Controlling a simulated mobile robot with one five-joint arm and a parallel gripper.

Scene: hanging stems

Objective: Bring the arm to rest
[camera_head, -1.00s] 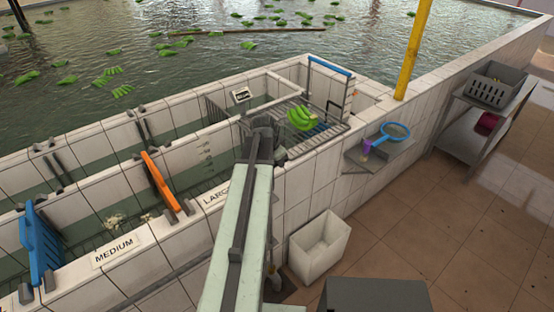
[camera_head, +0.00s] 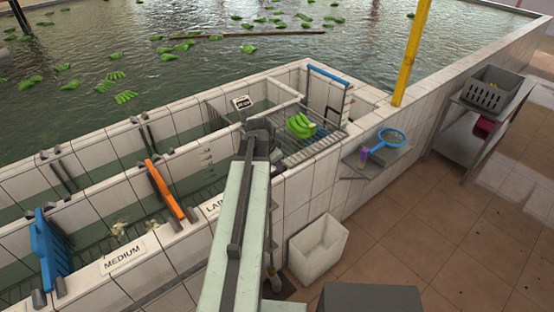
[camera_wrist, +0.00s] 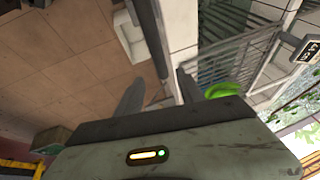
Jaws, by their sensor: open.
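My arm (camera_head: 237,225) reaches forward from the bottom of the head view over the tiled trough wall. Its far end is beside the rack, and the fingers cannot be made out there. In the wrist view my gripper (camera_wrist: 160,92) has its two fingers spread apart with nothing between them. A green banana bunch (camera_head: 300,126) lies on the slatted metal rack (camera_head: 318,140), just right of the arm's end. The bunch also shows in the wrist view (camera_wrist: 232,88), outside and partly behind the right finger.
Tiled channels hold a blue gate (camera_head: 48,250) and an orange gate (camera_head: 164,188), with a MEDIUM sign (camera_head: 123,258). A white bin (camera_head: 318,248) stands on the floor right of the arm. A wall shelf holds a blue-rimmed strainer (camera_head: 391,138). The tiled floor at right is mostly open.

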